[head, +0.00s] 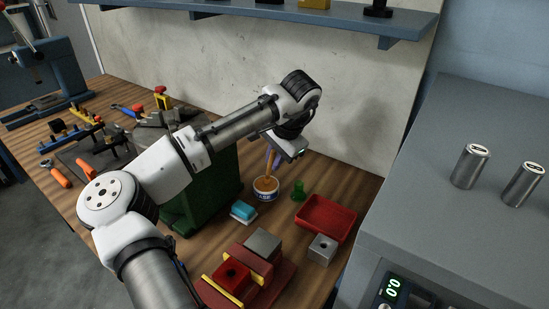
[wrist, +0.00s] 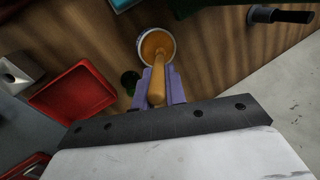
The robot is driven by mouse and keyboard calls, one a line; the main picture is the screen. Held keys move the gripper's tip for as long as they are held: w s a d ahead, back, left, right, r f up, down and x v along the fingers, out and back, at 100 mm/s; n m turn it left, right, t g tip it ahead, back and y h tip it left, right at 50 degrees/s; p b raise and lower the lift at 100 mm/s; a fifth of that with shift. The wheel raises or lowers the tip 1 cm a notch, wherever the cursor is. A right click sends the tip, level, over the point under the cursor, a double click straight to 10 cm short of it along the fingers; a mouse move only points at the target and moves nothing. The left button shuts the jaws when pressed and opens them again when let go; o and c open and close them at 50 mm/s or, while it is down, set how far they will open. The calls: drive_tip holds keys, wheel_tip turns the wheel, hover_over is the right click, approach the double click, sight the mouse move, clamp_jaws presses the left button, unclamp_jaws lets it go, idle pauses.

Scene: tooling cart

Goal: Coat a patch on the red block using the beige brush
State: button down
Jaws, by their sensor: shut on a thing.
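The beige brush (wrist: 158,85) is held by its handle between the purple fingers of my gripper (wrist: 161,88). Its lower end reaches into the mouth of a white tub (head: 265,190) with orange-brown contents; the tub also shows in the wrist view (wrist: 141,43). The bristles are hidden or blend into the contents, so how deep they sit cannot be told. In the head view my gripper (head: 273,159) is just above the tub, fingers down. The red block (head: 231,275) has a dark spot on top and sits in a red fixture with yellow jaws at the front.
A grey block (head: 263,243) sits behind the red block. Near the tub are a blue sponge-like block (head: 243,211), a green piece (head: 299,191), a red tray (head: 325,219) and a metal cube (head: 322,249).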

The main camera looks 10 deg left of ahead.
wheel_tip(320, 180, up, 7)
drive_tip(key=p, duration=0.5)
drive_tip(key=shift+f, duration=0.15)
drive_tip(key=shift+f, duration=0.1)
idle(0.4)
